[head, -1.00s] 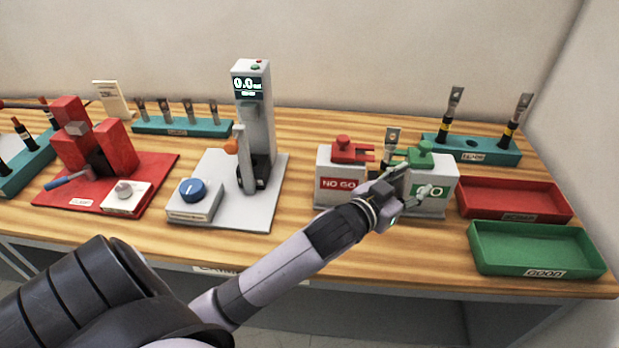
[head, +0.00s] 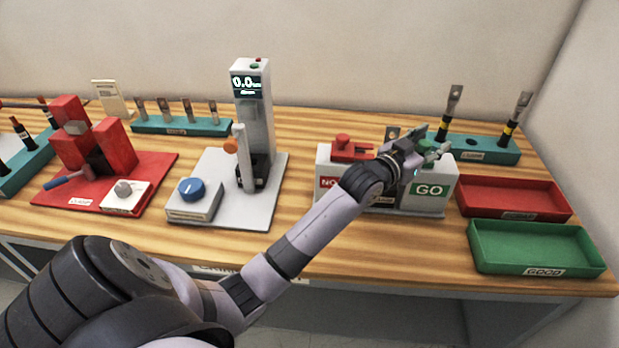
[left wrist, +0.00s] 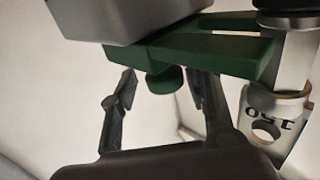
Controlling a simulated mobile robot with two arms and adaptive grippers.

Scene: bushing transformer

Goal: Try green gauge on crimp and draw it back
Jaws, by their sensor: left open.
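The green gauge (left wrist: 215,55) is a forked plate with a round knob (left wrist: 165,80), seen in the left wrist view at the GO block (head: 430,190). Its prongs reach toward the crimped lug (left wrist: 282,70), marked 150; I cannot tell whether they touch or overlap it. The lug's top (head: 392,132) shows between the two blocks in the head view. My left gripper (head: 428,140) is open, its fingers on either side of the knob with gaps visible in the left wrist view (left wrist: 160,78). In the head view it hides most of the green gauge. My right gripper is out of view.
The red gauge (head: 350,150) sits on the NO GO block to the left. A red tray (head: 515,197) and a green GOOD tray (head: 535,248) lie to the right. A teal rack (head: 485,149) with two lugs stands behind. A grey tester (head: 254,120) stands further left.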

